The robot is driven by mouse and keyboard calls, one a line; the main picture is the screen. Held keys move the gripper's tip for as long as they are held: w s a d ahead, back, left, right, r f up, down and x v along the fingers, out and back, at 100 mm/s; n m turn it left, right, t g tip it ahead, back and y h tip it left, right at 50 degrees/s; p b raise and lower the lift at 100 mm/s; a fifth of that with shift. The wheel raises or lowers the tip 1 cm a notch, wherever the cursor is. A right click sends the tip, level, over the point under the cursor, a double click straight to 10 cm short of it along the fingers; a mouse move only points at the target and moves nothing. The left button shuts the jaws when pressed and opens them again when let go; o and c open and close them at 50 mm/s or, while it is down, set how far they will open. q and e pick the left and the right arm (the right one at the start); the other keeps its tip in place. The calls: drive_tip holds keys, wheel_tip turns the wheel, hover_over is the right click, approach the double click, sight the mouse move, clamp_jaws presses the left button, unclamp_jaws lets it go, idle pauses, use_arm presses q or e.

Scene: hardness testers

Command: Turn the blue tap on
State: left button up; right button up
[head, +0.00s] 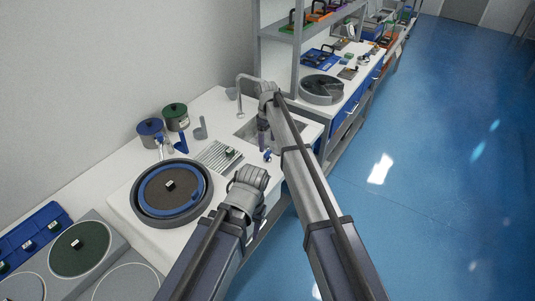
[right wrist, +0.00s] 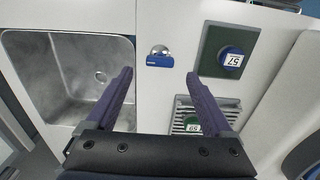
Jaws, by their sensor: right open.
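The blue tap (head: 267,155) is a small blue handle on a silver round base. It stands on the white worktop beside the sink (head: 246,131). In the right wrist view the tap (right wrist: 160,60) shows just beyond the fingertips, centred in the gap between them. My right gripper (head: 262,143) points down near the sink. In the right wrist view its two dark purple fingers (right wrist: 159,74) are spread open with nothing between them. I cannot tell its height above the tap. My left arm's wrist shows in the head view, but its fingers are hidden.
A slatted drain grate (head: 213,156) with a small green sample (right wrist: 194,125) lies beside the tap. A green pad (right wrist: 212,68) with a blue piece marked 57 is close by. A curved faucet (head: 239,88) rises behind the sink. A round polishing wheel (head: 142,206) stands left.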

sight(268, 152)
wheel_tip(268, 152, down, 5)
drive_tip(key=b, duration=0.4)
drive_tip(key=shift+f, duration=0.1)
drive_tip(key=shift+c, duration=0.3)
drive_tip(key=c, duration=1.3)
